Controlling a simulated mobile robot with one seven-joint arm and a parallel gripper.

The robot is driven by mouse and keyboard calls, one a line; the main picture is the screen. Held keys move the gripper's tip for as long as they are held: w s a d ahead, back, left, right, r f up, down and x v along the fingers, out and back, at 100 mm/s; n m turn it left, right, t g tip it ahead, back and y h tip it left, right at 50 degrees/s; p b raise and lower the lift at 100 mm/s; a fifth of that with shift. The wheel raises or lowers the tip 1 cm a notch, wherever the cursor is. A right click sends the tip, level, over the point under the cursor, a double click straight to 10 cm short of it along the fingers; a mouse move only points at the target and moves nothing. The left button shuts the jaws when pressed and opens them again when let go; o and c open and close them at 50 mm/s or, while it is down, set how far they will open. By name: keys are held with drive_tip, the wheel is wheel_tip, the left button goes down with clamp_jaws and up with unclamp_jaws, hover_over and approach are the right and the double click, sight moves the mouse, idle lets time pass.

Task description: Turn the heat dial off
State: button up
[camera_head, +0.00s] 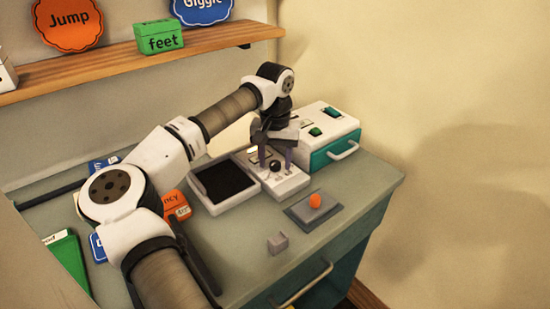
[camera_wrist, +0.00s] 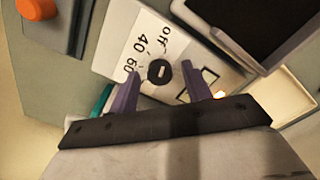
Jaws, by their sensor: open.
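The heat dial is a round black knob (camera_wrist: 159,73) with a pale bar mark. It sits on a white panel (camera_wrist: 117,42) printed "off", "40" and "60". Which label the mark points to I cannot tell. In the head view the black knob (camera_head: 274,166) shows on the white unit (camera_head: 292,184) beside a black plate. My gripper (camera_head: 275,160) points down over the dial, open. In the wrist view my gripper (camera_wrist: 160,71) has one purple-grey finger on each side of the knob; whether they touch it is unclear.
A black plate (camera_head: 222,180) in a pale frame lies left of the panel. A white box (camera_head: 318,123) with green switches and a teal drawer stands behind right. An orange knob (camera_head: 315,201) on a grey plate and a small grey block (camera_head: 278,242) are in front. A shelf (camera_head: 120,60) hangs above.

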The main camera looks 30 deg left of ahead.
sight(275, 163)
wheel_tip(275, 163, up, 14)
drive_tip(key=b, duration=0.1)
idle(0.5)
drive_tip(key=shift+f, duration=0.1)
